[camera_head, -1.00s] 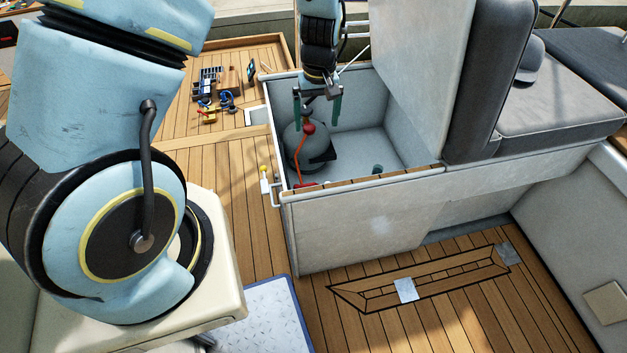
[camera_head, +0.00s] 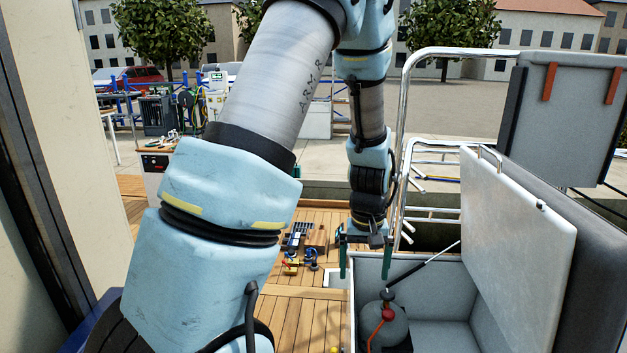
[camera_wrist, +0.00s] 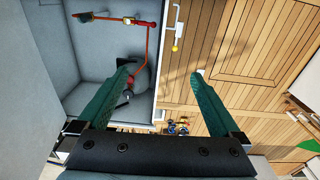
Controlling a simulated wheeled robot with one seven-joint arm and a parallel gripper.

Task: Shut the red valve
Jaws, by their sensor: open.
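An open grey locker (camera_head: 437,308) holds a grey gas bottle (camera_head: 392,333). On the bottle's top sits a red fitting (camera_head: 388,315) with an orange hose. In the wrist view the hose (camera_wrist: 147,48) runs to red fittings (camera_wrist: 140,22) and a red piece (camera_wrist: 84,17) by the locker wall. I cannot tell which red part is the valve. My gripper (camera_head: 364,270) is open and empty, pointing down above the locker's left edge. In the wrist view its left finger overlaps the bottle (camera_wrist: 140,80) and its right finger overlaps the deck; the gripper (camera_wrist: 164,70) covers part of the bottle.
The locker's raised lid (camera_head: 515,250) and its strut stand to the right of my gripper. A yellow-tipped handle (camera_wrist: 175,47) is outside the locker wall. Tools (camera_head: 300,245) lie on the wooden deck at left. Steel rails (camera_head: 402,130) rise behind.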

